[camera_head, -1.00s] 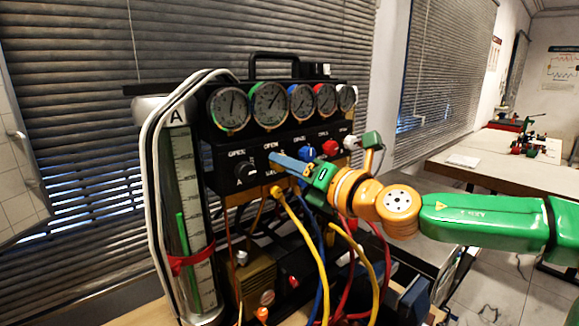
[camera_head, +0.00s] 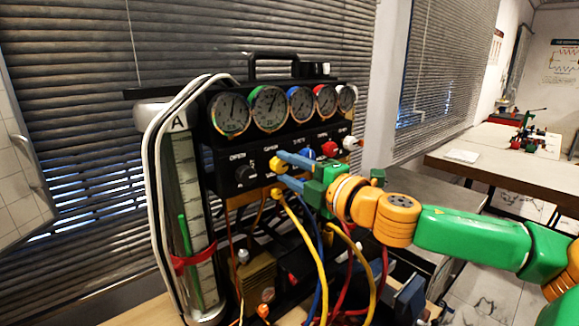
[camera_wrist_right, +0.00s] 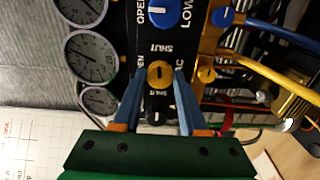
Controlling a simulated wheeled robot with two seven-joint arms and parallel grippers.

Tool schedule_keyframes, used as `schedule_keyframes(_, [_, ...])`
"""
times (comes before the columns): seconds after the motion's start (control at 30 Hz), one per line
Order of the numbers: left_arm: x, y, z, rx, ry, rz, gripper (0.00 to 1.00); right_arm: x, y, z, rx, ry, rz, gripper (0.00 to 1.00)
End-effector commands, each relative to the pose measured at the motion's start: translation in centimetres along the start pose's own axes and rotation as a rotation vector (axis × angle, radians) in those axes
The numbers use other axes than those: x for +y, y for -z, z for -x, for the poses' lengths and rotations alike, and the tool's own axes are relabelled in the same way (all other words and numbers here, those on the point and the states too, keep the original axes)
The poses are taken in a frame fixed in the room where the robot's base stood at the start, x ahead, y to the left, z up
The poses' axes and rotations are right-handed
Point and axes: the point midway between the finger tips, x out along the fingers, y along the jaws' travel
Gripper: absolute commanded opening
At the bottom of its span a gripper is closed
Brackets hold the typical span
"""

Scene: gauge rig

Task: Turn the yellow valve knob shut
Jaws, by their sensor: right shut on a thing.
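The yellow valve knob (camera_wrist_right: 160,73) is on the black panel (camera_wrist_right: 158,45) of the gauge rig, near the panel's OPEN and SHUT lettering. In the right wrist view it sits between the two blue fingertips of my right gripper (camera_wrist_right: 159,80), which is shut on it. The knob's exact turn is too small to read. My left gripper is not in view.
Several gauges (camera_head: 269,107) line the rig's top. Black (camera_head: 246,172), blue (camera_wrist_right: 158,13), red (camera_head: 329,149) and white (camera_head: 350,143) knobs share the panel. Yellow hoses (camera_head: 312,240) hang below. A clear cylinder (camera_head: 189,210) stands left. A table (camera_head: 500,158) is far right.

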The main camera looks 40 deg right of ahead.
Motion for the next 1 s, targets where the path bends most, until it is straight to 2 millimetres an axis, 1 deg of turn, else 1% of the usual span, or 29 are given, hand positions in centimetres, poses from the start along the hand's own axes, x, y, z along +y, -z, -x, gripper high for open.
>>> schedule_keyframes(0.1, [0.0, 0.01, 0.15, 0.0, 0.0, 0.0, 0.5, 0.19, -0.03, 0.01, -0.001, -0.004, -0.058, 0.0])
schedule_keyframes(0.33, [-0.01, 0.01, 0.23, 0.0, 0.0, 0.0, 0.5, 0.16, -0.03, 0.0, -0.001, -0.004, -0.129, 0.0])
schedule_keyframes(0.9, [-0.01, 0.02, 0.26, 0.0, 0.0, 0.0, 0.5, 0.21, -0.06, 0.01, -0.001, -0.005, -0.152, 0.0])
schedule_keyframes(0.93, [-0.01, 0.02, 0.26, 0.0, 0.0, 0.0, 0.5, 0.21, -0.06, 0.01, -0.001, -0.005, -0.152, 0.5])
schedule_keyframes(0.97, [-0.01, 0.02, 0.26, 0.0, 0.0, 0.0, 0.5, 0.21, -0.06, 0.01, -0.001, -0.005, -0.152, 0.58])
schedule_keyframes(1.0, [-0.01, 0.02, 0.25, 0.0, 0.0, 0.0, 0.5, 0.19, -0.05, 0.01, -0.001, -0.004, -0.152, 0.69])
